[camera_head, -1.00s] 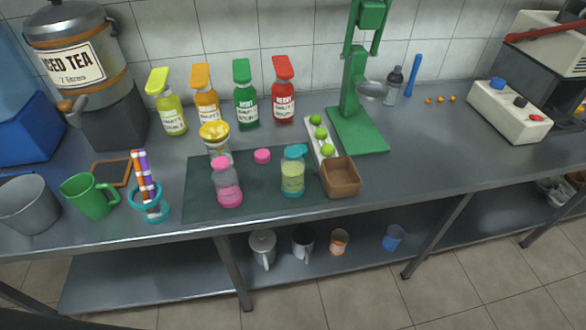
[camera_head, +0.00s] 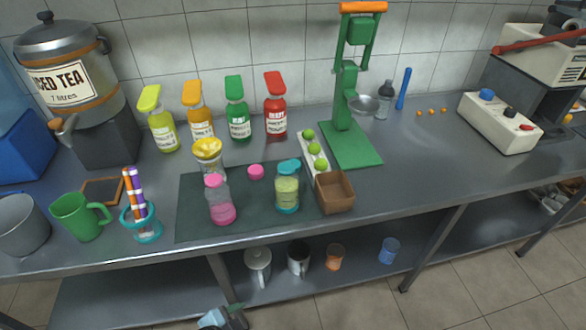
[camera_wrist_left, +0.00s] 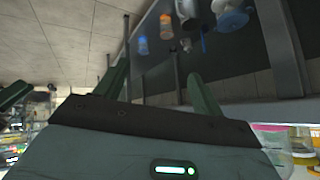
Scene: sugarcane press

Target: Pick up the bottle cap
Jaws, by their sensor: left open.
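A small round pink bottle cap (camera_head: 256,172) lies on the dark mat (camera_head: 190,222) on the steel counter. A clear bottle with a pink top (camera_head: 219,200) stands to its left and nearer. A jar of yellow-green contents with a teal top (camera_head: 287,190) stands to its right. My left gripper (camera_head: 236,312) shows at the bottom edge of the head view, well below and in front of the counter, far from the cap. In the left wrist view its two green fingers (camera_wrist_left: 158,88) are apart with nothing between them. My right gripper is not seen.
A yellow-topped container (camera_head: 208,158) stands behind the pink-topped bottle. A brown box (camera_head: 335,192) and a tray of limes are at the mat's right. The counter's front edge (camera_head: 150,250) lies between my gripper and the mat. Cups (camera_head: 257,265) stand on the lower shelf.

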